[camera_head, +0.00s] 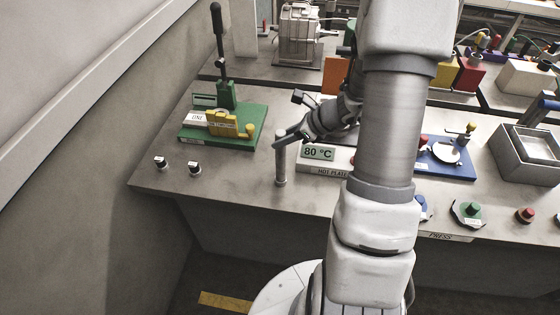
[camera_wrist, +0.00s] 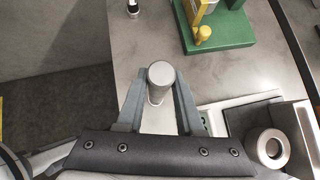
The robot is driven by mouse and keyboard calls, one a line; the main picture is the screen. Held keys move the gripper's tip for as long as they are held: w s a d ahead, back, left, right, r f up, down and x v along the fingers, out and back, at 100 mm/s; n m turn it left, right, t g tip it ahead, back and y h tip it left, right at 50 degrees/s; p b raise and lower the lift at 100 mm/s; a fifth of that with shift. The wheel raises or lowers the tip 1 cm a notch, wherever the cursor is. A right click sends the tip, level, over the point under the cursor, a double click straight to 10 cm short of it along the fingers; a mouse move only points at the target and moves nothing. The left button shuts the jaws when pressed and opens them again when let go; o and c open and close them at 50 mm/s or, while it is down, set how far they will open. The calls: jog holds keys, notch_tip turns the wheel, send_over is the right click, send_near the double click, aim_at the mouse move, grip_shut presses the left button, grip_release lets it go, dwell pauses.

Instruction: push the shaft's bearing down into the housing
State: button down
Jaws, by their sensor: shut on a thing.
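My gripper (camera_head: 285,138) is shut on the upper part of a slim grey metal shaft (camera_head: 281,165), which is upright near the front of the table. In the wrist view the shaft (camera_wrist: 158,84) shows its round top end between the two fingers of my gripper (camera_wrist: 158,88). I cannot tell whether its lower end touches the table. A bearing is not clearly visible on it. A grey ring-shaped part (camera_wrist: 267,146) with a central hole is by the hot plate in the wrist view; I cannot tell whether it is the housing.
The hot plate (camera_head: 325,168) reads 80 °C, right of the shaft. A green fixture (camera_head: 255,117) with a yellow clamp and upright lever stands back left. Two small knobs (camera_head: 194,168) are at the front left. A blue fixture (camera_head: 455,170) and grey bin (camera_head: 515,170) stand right.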

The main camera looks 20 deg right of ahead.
jog(key=shift+r+p, duration=1.35)
jog(key=shift+r, duration=0.7)
jog(key=shift+w, duration=0.1)
